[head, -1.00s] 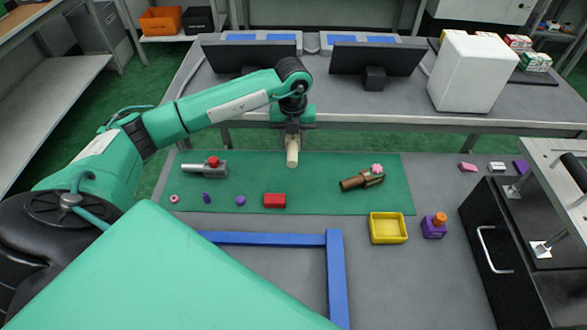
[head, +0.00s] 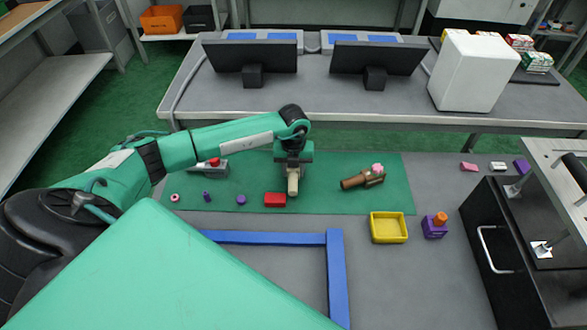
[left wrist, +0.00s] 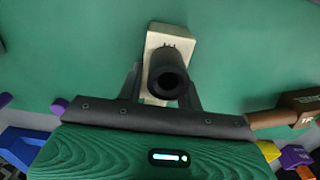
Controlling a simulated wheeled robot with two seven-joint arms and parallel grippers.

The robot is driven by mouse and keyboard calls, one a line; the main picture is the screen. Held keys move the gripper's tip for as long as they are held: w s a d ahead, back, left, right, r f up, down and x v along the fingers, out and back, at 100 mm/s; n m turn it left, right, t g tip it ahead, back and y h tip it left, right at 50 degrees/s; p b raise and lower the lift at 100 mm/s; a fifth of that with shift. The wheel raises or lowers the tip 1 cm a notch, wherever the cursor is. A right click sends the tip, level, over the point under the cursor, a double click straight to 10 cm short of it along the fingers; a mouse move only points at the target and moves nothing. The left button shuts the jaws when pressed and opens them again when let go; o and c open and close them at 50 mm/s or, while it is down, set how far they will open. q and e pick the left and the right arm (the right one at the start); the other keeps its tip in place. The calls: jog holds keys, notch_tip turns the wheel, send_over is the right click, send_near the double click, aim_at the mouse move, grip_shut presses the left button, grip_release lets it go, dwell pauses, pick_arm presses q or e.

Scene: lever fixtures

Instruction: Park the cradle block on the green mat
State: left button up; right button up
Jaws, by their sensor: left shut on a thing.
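A pale beige block (head: 293,184), which I take to be the cradle block, is held by my left gripper (head: 293,167), pointing down over the green mat (head: 330,198). I cannot tell whether its lower end touches the mat. In the left wrist view the block (left wrist: 156,44) sits between the fingers of the gripper (left wrist: 160,90). A dark hollow cylinder (left wrist: 168,78) hides part of the block there. The green mat (left wrist: 70,60) fills the background. My right gripper is not in view.
A grey fixture with a red knob (head: 214,162) is partly behind my left arm. A red block (head: 275,200) lies just left of the held block. A brown fixture (head: 362,181) lies to its right. A yellow tray (head: 388,240) and blue frame (head: 337,280) are nearer me.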

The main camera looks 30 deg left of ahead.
pick_arm(q)
jog(key=shift+f, duration=0.1)
jog(key=o, duration=1.1)
jog(key=shift+c, duration=0.2)
notch_tip(320, 180, up, 12)
